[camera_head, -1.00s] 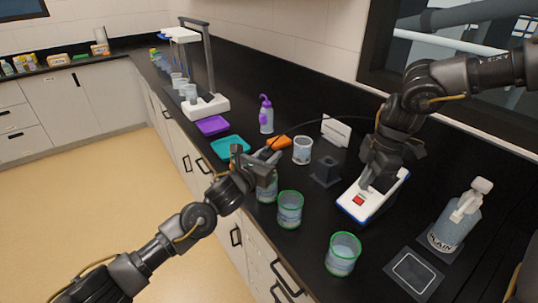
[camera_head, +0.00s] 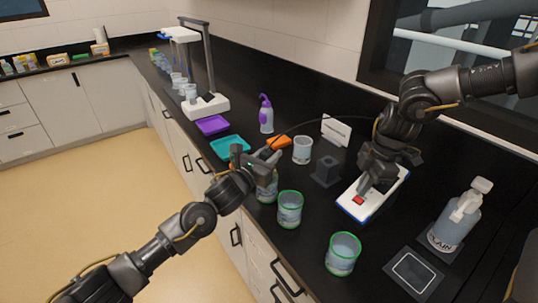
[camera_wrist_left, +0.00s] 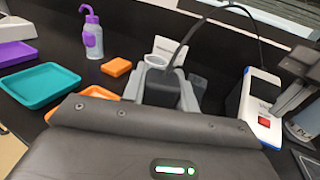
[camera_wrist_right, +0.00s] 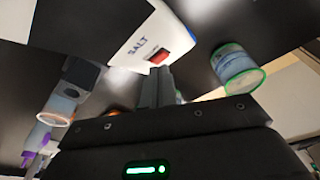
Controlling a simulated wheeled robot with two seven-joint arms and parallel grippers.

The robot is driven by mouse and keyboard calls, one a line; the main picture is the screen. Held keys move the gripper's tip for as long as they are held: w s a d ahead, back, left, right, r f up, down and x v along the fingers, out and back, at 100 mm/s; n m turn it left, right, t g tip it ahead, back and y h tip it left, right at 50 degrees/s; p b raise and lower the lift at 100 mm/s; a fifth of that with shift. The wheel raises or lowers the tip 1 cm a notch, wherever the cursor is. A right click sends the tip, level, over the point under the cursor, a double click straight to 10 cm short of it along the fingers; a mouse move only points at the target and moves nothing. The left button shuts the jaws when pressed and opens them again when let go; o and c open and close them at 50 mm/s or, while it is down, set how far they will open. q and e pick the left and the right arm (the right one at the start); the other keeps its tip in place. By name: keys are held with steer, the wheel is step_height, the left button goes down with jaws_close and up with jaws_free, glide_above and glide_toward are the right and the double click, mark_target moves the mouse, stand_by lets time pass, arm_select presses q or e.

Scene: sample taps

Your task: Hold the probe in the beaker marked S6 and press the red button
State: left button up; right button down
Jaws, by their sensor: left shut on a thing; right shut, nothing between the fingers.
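My left gripper (camera_head: 272,156) is shut on the probe, which is mostly hidden by the fingers; a thin dark cable (camera_wrist_left: 190,32) runs from this area towards the meter. Directly below the gripper stands a beaker (camera_head: 266,192), partly covered by the arm; its mark is not readable and I cannot tell how deep the probe sits. The white and blue meter (camera_head: 372,200), marked SALT, carries the red button (camera_head: 357,200). My right gripper (camera_head: 363,189) is shut and empty, its tips right by the button; I cannot tell if they touch. The button also shows in the right wrist view (camera_wrist_right: 158,56).
Two green-rimmed beakers (camera_head: 290,209) (camera_head: 343,254) stand near the front edge. A bottle (camera_head: 457,216) is at right, teal (camera_head: 229,146) and purple trays (camera_head: 212,125) at left.

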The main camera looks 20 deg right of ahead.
steer(key=shift+x, duration=0.85)
steer(key=shift+d, duration=0.2)
steer(key=a+v, duration=0.1)
steer(key=v, duration=0.6)
steer(key=shift+a, duration=0.25)
steer(key=shift+w+r, duration=0.1)
steer(key=shift+w, duration=0.05)
stand_by(3.2)
